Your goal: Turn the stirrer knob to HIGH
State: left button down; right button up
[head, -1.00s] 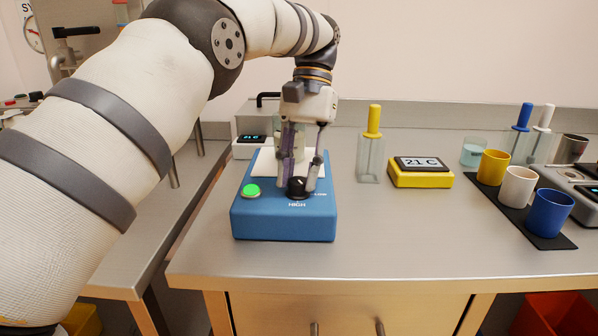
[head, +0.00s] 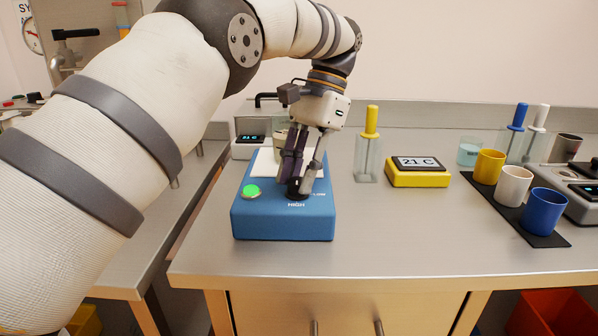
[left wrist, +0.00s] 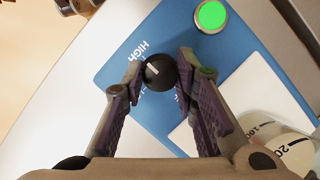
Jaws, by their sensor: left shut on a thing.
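The blue stirrer (head: 283,222) stands on the bench, with a lit green button (head: 251,191) at its left front and a white top plate. Its black knob (left wrist: 160,72) has a white pointer mark facing the HIGH label side in the left wrist view. My left gripper (head: 297,190) is shut on the knob, a finger on either side, with the wrist leaning to the right in the head view. It also shows in the left wrist view (left wrist: 159,78). The LOW label is partly hidden by a finger. My right gripper is out of view.
A graduated beaker (left wrist: 285,150) stands on the plate behind my fingers. The bench front is clear.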

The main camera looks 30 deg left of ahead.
pick_arm(q)
jog(key=shift+f, duration=0.1)
jog(key=c, duration=1.3)
grip_release()
